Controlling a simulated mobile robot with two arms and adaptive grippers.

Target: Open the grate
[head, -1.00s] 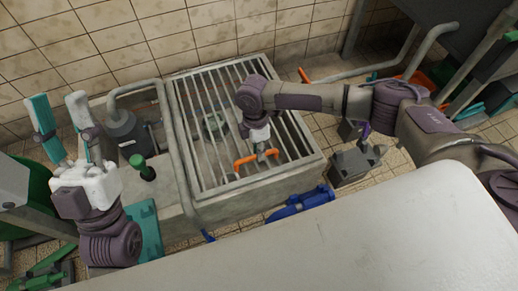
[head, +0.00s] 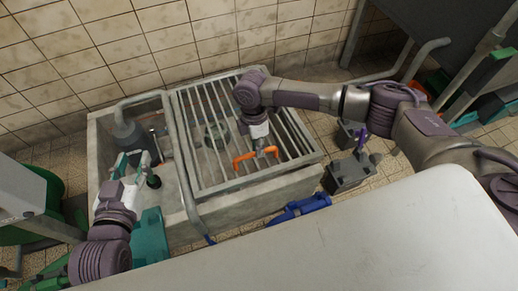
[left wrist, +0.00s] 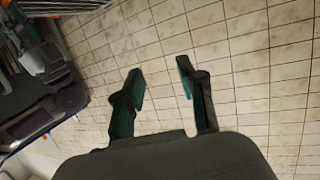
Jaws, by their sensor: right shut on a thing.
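The metal grate (head: 210,166) lies over the right part of a concrete basin, its bars running from back to front. An orange handle (head: 243,158) stands on its front part. My right gripper (head: 268,152) is shut on the orange handle, with the arm reaching over the grate from the right. My left gripper (head: 133,165) is over the left, uncovered part of the basin. In the left wrist view its fingers (left wrist: 160,85) are apart, with only tiled wall beyond them.
A grey pump (head: 131,132) stands in the open left part of the basin (head: 100,190). A pipe (head: 180,165) runs along the grate's left side. A blue object (head: 298,209) and a grey box (head: 347,174) are on the floor at front right. A tiled wall rises behind.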

